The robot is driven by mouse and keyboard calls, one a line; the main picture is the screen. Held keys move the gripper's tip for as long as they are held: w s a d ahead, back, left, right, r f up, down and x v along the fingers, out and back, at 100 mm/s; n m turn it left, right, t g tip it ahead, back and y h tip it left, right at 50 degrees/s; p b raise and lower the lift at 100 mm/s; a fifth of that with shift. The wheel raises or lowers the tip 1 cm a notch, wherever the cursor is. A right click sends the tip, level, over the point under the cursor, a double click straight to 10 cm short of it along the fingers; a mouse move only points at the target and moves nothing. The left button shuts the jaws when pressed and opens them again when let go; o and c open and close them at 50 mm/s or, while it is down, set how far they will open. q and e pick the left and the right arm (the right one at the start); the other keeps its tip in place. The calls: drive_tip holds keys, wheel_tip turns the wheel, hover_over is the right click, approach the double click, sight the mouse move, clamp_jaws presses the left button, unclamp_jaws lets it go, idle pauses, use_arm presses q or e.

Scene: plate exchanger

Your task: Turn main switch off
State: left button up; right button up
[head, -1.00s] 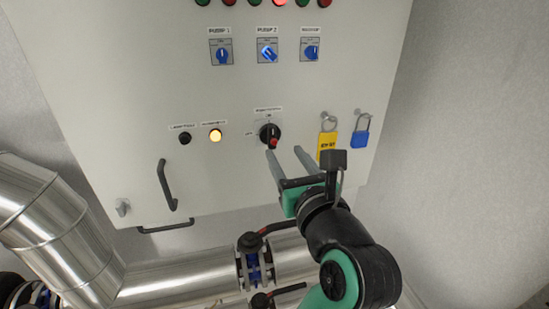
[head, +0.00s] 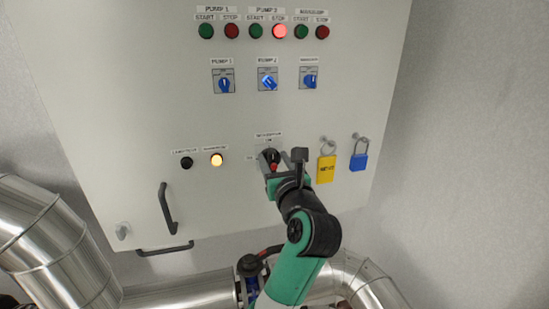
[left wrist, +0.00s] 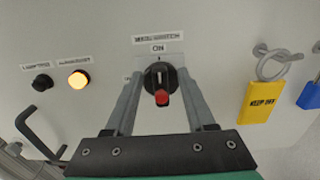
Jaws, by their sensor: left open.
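The main switch (head: 270,156) is a black rotary knob with a red tip on the grey cabinet front. In the left wrist view the knob (left wrist: 159,84) shows under the "ON" label, its red end pointing down and its white mark up. My left gripper (head: 276,161) is at the switch in the head view. In the left wrist view its two fingers (left wrist: 159,75) are open, one on each side of the knob. Gaps show beside the knob; whether the fingers reach its depth I cannot tell. My right gripper is not in view.
A yellow tag (head: 326,169) and a blue padlock (head: 359,161) hang just right of the switch. A lit amber lamp (head: 217,160) and a black button (head: 186,163) are to its left. A black door handle (head: 167,208) sticks out lower left. Metal pipes (head: 55,240) run below.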

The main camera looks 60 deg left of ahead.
use_arm(q)
clamp_jaws()
idle(0.5)
drive_tip(key=n+b, duration=0.2)
drive_tip(key=n, duration=0.1)
drive_tip(key=n+b, duration=0.1)
drive_tip(key=b, duration=0.1)
drive_tip(key=shift+s+a+f+n, duration=0.1)
drive_tip(key=shift+s+f+n, duration=0.15)
drive_tip(key=shift+s+n, duration=0.1)
drive_tip(key=n+b, duration=0.2)
drive_tip(key=n, duration=0.1)
drive_tip(key=n+b, duration=0.1)
drive_tip(key=shift+s+f, duration=0.2)
drive_tip(key=shift+s, duration=0.1)
drive_tip(key=n+b, duration=0.2)
drive_tip(key=n, duration=0.1)
drive_tip(key=n+b, duration=0.1)
drive_tip(key=n, duration=0.2)
drive_tip(key=f+n+b, duration=0.1)
drive_tip(key=n+b, duration=0.1)
drive_tip(key=n, duration=0.1)
drive_tip(key=shift+s+a+b, duration=0.1)
drive_tip(key=shift+s+b, duration=0.15)
drive_tip(key=shift+b, duration=0.05)
drive_tip(key=shift+n, duration=0.25)
